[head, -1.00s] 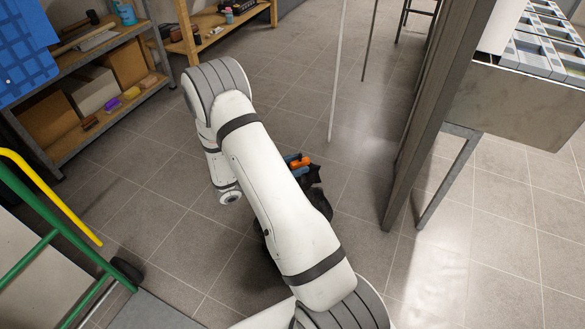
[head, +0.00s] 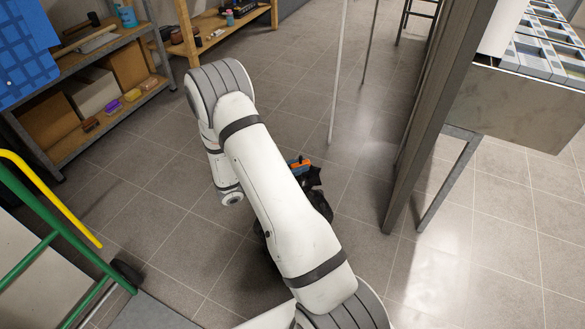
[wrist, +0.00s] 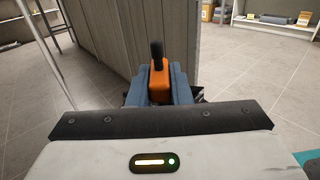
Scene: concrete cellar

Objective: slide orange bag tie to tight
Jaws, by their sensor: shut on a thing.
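The orange bag tie (wrist: 159,90) sits between the blue fingers of my gripper (wrist: 160,76) in the wrist view. My gripper is shut on it. A dark stub (wrist: 157,52) stands up out of the tie. In the head view the tie (head: 300,163) shows just right of my forearm, at the top of the black bag (head: 319,201) on the floor. My forearm hides most of the bag and nearly all of the gripper in the head view. How tightly the tie closes the bag's neck cannot be told.
A grey metal post (head: 437,115) and a steel table (head: 545,105) stand to the right. A thin white pole (head: 337,75) rises behind the bag. Shelves (head: 95,125) are at the left, with a green and yellow cart (head: 50,235) in front. The tiled floor around the bag is clear.

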